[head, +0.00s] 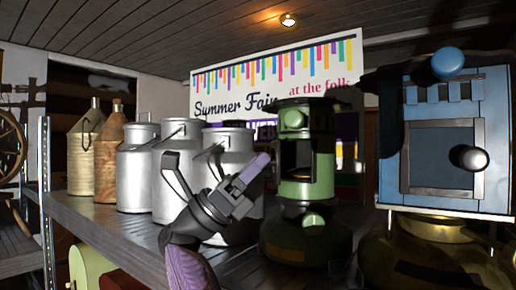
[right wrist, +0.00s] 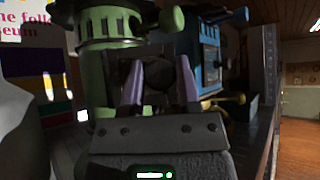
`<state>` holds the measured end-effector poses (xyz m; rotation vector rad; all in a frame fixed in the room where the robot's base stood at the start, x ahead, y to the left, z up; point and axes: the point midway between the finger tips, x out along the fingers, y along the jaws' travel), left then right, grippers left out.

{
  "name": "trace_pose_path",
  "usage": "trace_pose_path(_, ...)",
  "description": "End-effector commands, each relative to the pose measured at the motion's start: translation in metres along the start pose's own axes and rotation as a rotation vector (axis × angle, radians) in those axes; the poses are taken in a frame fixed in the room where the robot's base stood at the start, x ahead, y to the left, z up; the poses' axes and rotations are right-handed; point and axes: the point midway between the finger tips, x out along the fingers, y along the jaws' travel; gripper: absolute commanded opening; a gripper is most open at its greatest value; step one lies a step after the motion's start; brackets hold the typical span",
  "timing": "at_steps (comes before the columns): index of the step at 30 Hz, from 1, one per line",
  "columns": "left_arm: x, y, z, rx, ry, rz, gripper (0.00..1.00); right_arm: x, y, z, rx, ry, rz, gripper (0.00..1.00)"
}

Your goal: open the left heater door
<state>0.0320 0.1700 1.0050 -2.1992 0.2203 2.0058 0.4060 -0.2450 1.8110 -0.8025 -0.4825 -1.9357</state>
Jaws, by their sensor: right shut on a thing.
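The left heater (head: 297,190) is green and stands on the shelf in the head view. A dark opening (head: 299,157) shows in its front. It also fills the left middle of the right wrist view (right wrist: 112,28). My right gripper (head: 258,168) is just left of this opening in the head view. In the right wrist view its two purple fingers (right wrist: 160,85) are on either side of a dark part of the left heater door (right wrist: 157,76). The gripper is shut on it. The door's edges and exact angle are hard to make out. My left gripper is not in view.
A blue heater (head: 490,135) with a silver knob stands close on the right, on a brass base (head: 425,262). Several metal milk cans (head: 138,168) and tan canisters (head: 108,160) stand left along the shelf (head: 90,212). A Summer Fair banner (head: 235,85) hangs behind.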

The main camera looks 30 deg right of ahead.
Motion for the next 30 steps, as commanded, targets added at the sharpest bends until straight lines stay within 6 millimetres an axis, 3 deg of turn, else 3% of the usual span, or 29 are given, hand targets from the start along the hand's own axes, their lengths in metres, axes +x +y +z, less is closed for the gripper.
trace_pose_path(6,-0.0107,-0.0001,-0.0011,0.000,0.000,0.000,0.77,0.0000,0.0016,0.0036,-0.041,-0.003,-0.041,0.00)
trace_pose_path(22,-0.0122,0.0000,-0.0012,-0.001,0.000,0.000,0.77,-0.0018,0.0020,0.0026,-0.056,0.000,-0.058,0.00)
trace_pose_path(23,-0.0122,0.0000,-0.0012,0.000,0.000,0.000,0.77,-0.0018,0.0020,0.0025,-0.057,0.000,-0.058,0.43)
trace_pose_path(27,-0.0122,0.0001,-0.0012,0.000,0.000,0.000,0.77,-0.0019,0.0020,0.0024,-0.057,0.000,-0.057,0.73)
trace_pose_path(30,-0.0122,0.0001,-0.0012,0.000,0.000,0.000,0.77,-0.0020,0.0021,0.0023,-0.057,0.000,-0.057,0.74)
